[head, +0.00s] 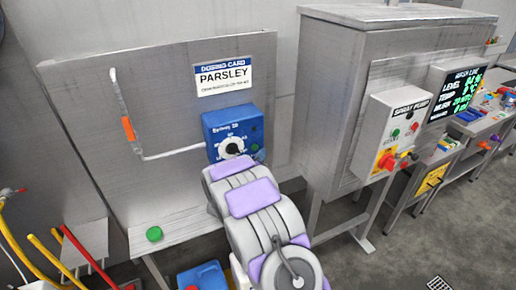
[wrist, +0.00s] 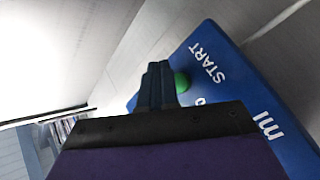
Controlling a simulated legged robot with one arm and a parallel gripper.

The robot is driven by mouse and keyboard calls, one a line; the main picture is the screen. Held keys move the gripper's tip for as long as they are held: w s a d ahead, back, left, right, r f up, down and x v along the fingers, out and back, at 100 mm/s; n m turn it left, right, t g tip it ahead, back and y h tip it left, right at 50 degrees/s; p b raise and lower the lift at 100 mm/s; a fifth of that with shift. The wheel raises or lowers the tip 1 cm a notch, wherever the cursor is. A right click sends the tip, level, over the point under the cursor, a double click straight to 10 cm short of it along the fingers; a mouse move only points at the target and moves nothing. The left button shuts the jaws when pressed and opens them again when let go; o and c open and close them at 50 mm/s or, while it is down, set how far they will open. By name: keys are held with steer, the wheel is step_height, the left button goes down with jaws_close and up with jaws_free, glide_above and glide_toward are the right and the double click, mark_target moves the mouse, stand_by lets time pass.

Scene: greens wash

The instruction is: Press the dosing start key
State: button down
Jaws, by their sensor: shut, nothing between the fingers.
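The blue dosing box (head: 216,125) with a white-and-black dial (head: 232,147) is fixed to the steel panel. My arm covers its lower part in the head view. In the wrist view the blue box face (wrist: 215,95) shows tilted, with the word START (wrist: 207,64) and a green start key (wrist: 181,82) beside it. My gripper (wrist: 158,72) is shut and empty, its fingertips right in front of the green key and partly covering it. I cannot tell whether they touch it. In the head view my arm hides the gripper.
A card reading PARSLEY (head: 223,76) hangs above the box. A bent rod with an orange sleeve (head: 128,129) is left of it. A green round knob (head: 154,234) sits on the steel ledge. A spray pump box (head: 397,125) with a red-yellow switch stands right.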

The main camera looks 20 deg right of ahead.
steer(key=shift+a, duration=0.3)
stand_by(1.3)
steer(key=shift+w+a+r+p, duration=0.2)
steer(key=shift+w+a+p, duration=0.2)
steer(key=shift+a+p, duration=0.2)
steer(key=shift+d, duration=0.2)
